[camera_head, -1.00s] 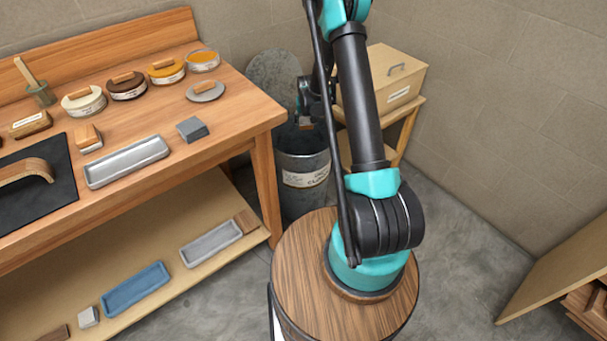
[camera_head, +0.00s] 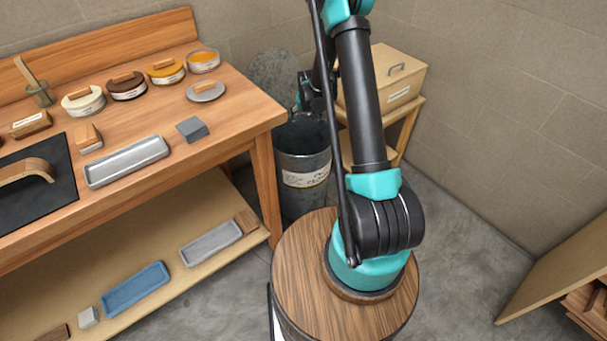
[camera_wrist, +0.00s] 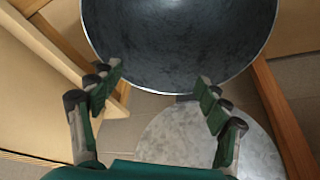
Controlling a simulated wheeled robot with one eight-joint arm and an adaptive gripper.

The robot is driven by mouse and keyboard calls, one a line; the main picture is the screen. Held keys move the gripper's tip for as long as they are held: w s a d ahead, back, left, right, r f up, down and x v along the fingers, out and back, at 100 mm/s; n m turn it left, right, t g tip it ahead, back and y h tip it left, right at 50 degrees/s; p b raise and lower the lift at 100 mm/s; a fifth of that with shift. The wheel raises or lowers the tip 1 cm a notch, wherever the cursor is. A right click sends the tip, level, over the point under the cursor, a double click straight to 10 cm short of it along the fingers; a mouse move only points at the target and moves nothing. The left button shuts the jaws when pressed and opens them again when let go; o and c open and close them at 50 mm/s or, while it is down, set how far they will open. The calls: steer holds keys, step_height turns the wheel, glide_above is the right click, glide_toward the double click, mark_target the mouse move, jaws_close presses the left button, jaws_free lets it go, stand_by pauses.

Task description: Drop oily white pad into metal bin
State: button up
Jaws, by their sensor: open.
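The metal bin (camera_head: 303,200) stands on the floor between the bench and the small side table, with its top open and a paper label on its front. In the wrist view the bin (camera_wrist: 180,45) shows a dark, bare-looking inner wall; its bottom is not fully in view. My gripper (camera_wrist: 160,78) is open and empty, its two fingers spread above the bin's rim area. In the head view my gripper is mostly hidden behind my arm. No oily white pad shows in the gripper; I cannot see it inside the bin.
A round grey metal lid (camera_head: 272,75) leans behind the bin; it also shows in the wrist view (camera_wrist: 210,140). The wooden bench (camera_head: 230,100) with tins, blocks and trays is at left. A labelled box (camera_head: 385,80) sits on the side table at right.

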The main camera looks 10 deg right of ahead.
steer(key=v, duration=0.9)
steer(key=shift+r, duration=0.2)
